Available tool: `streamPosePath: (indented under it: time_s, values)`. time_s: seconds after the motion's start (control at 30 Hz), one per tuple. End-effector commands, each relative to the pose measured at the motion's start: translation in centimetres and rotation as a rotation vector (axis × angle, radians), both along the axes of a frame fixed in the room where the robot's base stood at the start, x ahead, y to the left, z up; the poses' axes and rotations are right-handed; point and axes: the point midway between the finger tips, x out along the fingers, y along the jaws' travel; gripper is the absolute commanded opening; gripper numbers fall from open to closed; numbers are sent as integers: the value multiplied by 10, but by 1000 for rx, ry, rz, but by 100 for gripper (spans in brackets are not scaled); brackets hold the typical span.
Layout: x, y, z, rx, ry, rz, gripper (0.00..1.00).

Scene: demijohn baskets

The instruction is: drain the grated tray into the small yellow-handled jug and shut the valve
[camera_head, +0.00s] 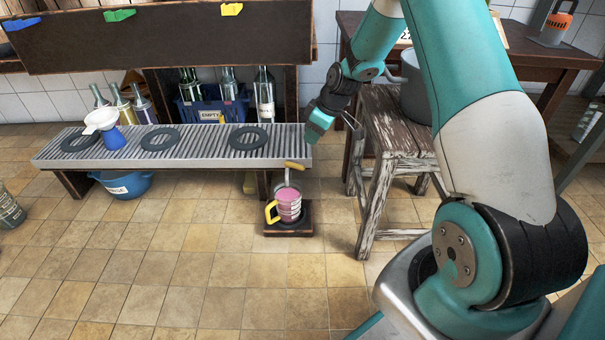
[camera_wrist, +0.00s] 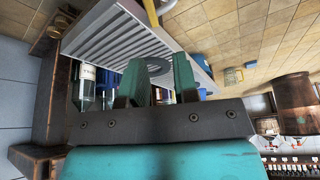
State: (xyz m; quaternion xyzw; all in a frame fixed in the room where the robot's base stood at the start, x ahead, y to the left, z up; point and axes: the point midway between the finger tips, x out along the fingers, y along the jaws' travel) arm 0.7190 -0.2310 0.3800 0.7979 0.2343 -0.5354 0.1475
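The grated tray (camera_head: 190,147) is a long ribbed metal top on a low bench, and it also shows in the wrist view (camera_wrist: 110,42). At its right end is a valve with a yellow-brown lever (camera_head: 294,165). The lever looks roughly level; whether the valve is open I cannot tell. Below it, the small jug (camera_head: 289,205) with a yellow handle stands upright and looks pink inside. Whether liquid is falling into it is too small to tell. My gripper (camera_head: 316,132) is above and right of the lever, apart from it. Its fingers (camera_wrist: 156,82) are spread and empty.
The jug stands on a dark low stand (camera_head: 290,229). A worn wooden stool (camera_head: 398,140) with a grey pot (camera_head: 413,90) is close on the right. Rings and a funnel (camera_head: 101,121) sit on the tray. A blue tub (camera_head: 124,185) is underneath. The front floor is clear.

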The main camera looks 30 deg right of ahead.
Motion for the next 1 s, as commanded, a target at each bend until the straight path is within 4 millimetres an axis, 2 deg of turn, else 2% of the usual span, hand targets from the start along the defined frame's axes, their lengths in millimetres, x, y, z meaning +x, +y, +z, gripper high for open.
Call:
streamPosePath:
  time_s: [0.03, 0.17, 0.6, 0.8, 1.0]
  values:
    - [1, -9, -14, -5, -3, -3, 28]
    - [5, -16, -30, -14, -10, -1, 28]
    - [31, 4, -109, -14, -8, 3, 28]
    - [39, 8, -128, -14, -7, 1, 28]
    - [41, 10, -132, -13, -7, 0, 28]
